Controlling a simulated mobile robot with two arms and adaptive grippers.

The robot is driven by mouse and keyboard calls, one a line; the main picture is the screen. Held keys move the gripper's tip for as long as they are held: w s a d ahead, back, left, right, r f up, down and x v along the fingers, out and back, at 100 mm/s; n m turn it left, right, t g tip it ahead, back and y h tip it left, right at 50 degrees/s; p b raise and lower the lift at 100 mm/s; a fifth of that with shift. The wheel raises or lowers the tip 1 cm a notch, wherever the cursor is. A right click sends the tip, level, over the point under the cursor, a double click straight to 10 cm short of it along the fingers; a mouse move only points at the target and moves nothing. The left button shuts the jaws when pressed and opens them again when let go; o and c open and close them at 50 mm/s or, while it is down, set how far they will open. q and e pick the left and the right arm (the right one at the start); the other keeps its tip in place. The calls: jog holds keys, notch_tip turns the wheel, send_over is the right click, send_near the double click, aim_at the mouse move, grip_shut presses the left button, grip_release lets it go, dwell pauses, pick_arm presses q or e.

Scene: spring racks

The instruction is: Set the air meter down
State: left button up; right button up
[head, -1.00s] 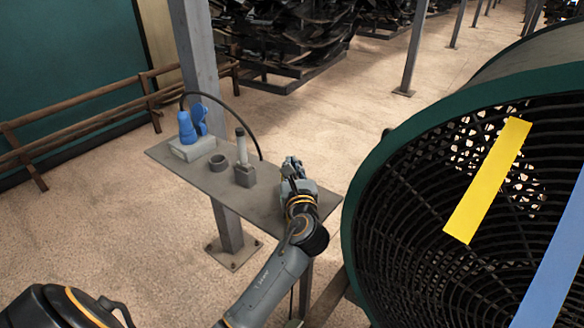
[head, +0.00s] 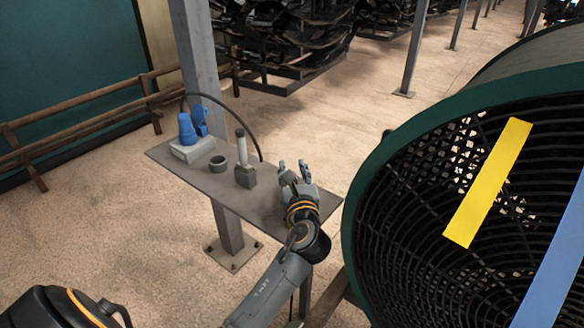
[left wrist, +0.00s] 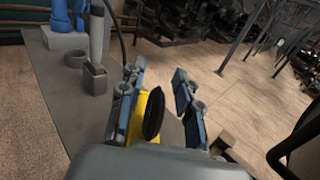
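My left gripper (head: 293,174) is over the right end of the grey table (head: 262,204), with its two fingers spread apart. In the left wrist view, a yellow body with a black round part, which I take for the air meter (left wrist: 153,114), is between the fingers (left wrist: 160,100). It is close to the left finger, with a clear gap to the right finger. Its lower part is hidden by the gripper, so I cannot tell whether it touches the table. In the head view the gripper hides it. My right gripper is not in view.
On the table stand a pale cylinder in a grey block (head: 245,176), a grey ring (head: 218,164) and a box with blue parts (head: 193,149). A post (head: 195,60) rises behind. A large green-rimmed fan (head: 353,190) is close on the right.

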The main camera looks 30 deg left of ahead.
pick_arm(q)
jog(key=b+v, duration=0.1)
jog(key=v, duration=1)
jog(key=shift+a, duration=0.1)
